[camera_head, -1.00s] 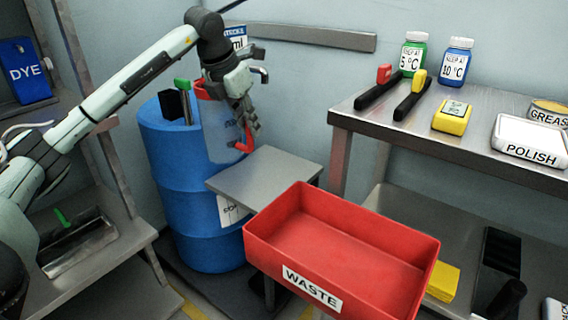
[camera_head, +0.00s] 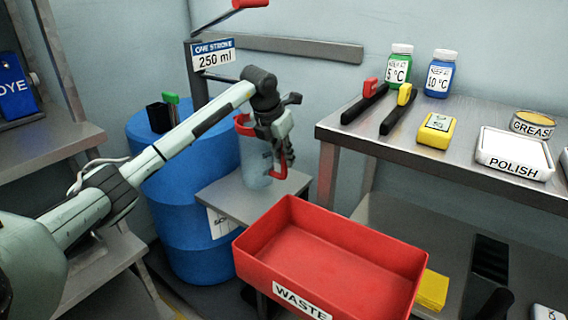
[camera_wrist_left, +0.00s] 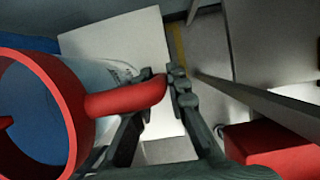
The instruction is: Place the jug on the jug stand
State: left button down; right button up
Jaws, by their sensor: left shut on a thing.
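The jug (camera_head: 255,165) is clear with a red rim and red handle. It is upright over the jug stand (camera_head: 222,196), a small grey platform in front of the blue drum. Its base appears at or just above the platform; I cannot tell if they touch. My left gripper (camera_head: 280,152) is shut on the jug's handle, on the jug's right side. In the left wrist view, the fingers (camera_wrist_left: 160,100) close around the red handle (camera_wrist_left: 128,97), with the red rim (camera_wrist_left: 75,110) at left and the pale platform (camera_wrist_left: 118,42) beneath.
The blue drum (camera_head: 185,200) with a pump stands behind the platform, its sign (camera_head: 213,54) reading 250 ml. A red WASTE bin (camera_head: 330,245) is close in front. A metal bench (camera_head: 400,150) with bottles, POLISH and GREASE tins is at right.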

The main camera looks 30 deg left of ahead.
pick_arm(q)
jog(key=shift+f, duration=1.15)
jog(key=c, duration=1.5)
grip_release()
jog(key=shift+f, duration=0.1)
jog(key=v, duration=1.2)
